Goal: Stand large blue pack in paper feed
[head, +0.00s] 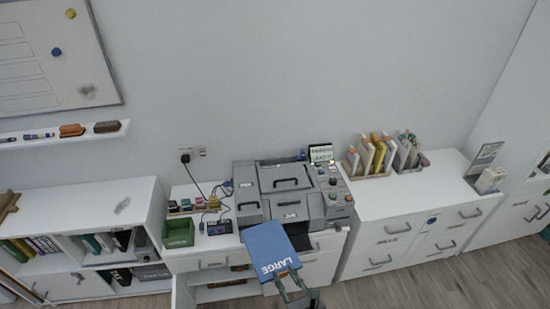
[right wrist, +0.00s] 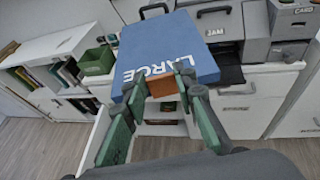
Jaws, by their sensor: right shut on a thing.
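The large blue pack (head: 268,248) with "LARGE" printed on it is held in front of the grey printer (head: 288,190). It also shows in the right wrist view (right wrist: 165,45). My right gripper (head: 291,286) is shut on the pack's near edge, by the lettering; its green fingers (right wrist: 158,92) show in the right wrist view. The pack is tilted and hides part of the printer's front. I cannot tell whether it touches the printer. The paper feed cannot be clearly made out. My left gripper is not in view.
A green bin (head: 179,232) and a small dark device (head: 219,227) stand left of the printer. File holders (head: 370,155) stand on the right cabinet (head: 410,205). An open drawer or door (head: 184,292) juts out below the green bin. Floor at the lower right is clear.

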